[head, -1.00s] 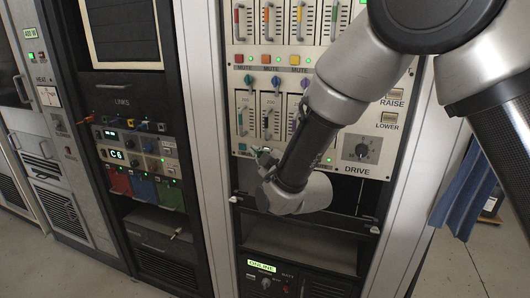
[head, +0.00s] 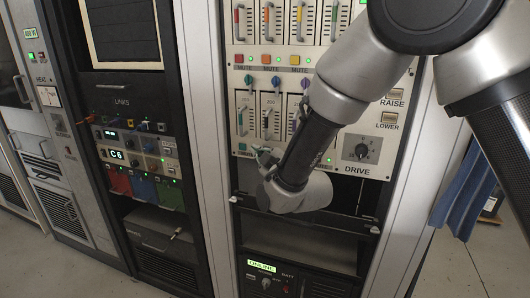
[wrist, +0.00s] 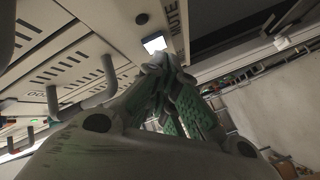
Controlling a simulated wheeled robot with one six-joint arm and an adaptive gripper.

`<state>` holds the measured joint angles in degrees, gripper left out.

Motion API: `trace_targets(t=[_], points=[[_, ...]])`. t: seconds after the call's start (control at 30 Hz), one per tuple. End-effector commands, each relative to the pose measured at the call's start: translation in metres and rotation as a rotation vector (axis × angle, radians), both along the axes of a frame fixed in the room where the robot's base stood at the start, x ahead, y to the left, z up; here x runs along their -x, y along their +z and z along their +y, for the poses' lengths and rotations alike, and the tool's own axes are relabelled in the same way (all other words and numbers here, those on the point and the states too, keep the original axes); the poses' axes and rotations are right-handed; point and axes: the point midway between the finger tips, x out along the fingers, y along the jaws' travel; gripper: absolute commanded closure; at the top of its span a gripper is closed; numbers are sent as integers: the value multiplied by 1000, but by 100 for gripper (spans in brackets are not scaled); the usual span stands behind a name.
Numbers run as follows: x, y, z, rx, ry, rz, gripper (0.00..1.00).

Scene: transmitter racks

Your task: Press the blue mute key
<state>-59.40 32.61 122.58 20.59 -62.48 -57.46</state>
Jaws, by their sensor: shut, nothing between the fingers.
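No clearly blue mute key shows in the head view; my gripper and arm cover part of the lower key row. A teal key (head: 242,147) shows at that row's left end.
The upper row has red (head: 239,58), orange (head: 267,59) and yellow (head: 294,59) mute keys. A DRIVE knob (head: 361,150) and the RAISE (head: 394,93) and LOWER (head: 389,117) keys are right of my arm. A dark open bay lies below the panel.

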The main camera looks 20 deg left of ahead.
Motion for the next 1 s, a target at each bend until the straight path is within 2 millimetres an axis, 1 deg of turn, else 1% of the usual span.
trace_targets(t=[0.13, 0.73, 1.0], points=[[-5, 0, 0, 0, 0, 0, 100], [-6, 0, 0, 0, 1, 0, 100], [3, 0, 1, 0, 1, 0, 100]])
